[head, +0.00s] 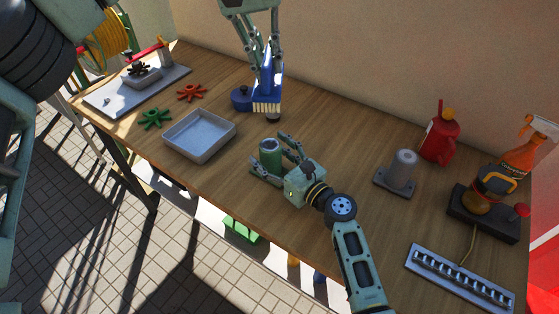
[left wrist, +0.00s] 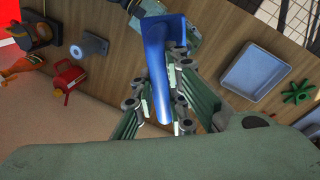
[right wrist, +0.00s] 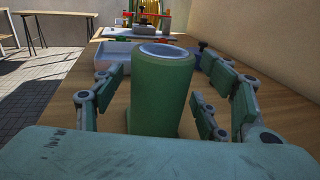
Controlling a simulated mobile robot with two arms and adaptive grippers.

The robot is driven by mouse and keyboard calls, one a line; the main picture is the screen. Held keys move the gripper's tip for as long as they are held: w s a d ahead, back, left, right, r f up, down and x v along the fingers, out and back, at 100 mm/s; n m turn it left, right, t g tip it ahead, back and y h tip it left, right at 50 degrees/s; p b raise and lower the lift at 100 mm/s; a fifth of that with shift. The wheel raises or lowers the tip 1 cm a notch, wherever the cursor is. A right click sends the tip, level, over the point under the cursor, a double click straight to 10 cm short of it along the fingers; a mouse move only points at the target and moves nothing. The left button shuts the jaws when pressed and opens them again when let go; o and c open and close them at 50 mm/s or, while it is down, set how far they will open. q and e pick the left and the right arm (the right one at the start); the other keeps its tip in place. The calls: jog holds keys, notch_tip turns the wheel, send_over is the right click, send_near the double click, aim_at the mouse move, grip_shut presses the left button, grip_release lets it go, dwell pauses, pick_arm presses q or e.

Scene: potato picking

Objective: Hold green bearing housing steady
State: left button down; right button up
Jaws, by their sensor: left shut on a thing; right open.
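The green bearing housing (head: 268,152), an upright green cylinder with a grey opening on top, stands on the table near the middle. It fills the centre of the right wrist view (right wrist: 160,95). My right gripper (head: 274,163) is low at the housing, its open fingers on either side of it; gaps show in the right wrist view. My left gripper (head: 266,78) is shut on a blue brush (head: 268,96) with pale bristles, behind the housing. The brush's blue handle shows between the fingers in the left wrist view (left wrist: 162,75). The housing's base is partly hidden.
A grey tray (head: 200,157), green (head: 154,118) and red (head: 191,92) star-shaped parts lie left. A grey cylinder on a base (head: 401,170), red can (head: 440,140), orange spray bottle (head: 522,155) and a slotted metal rack (head: 458,280) stand right. The wall closes the back.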

jog(key=shift+w+a, duration=0.15)
jog(key=shift+c, duration=0.2)
grip_shut()
dwell(0.5)
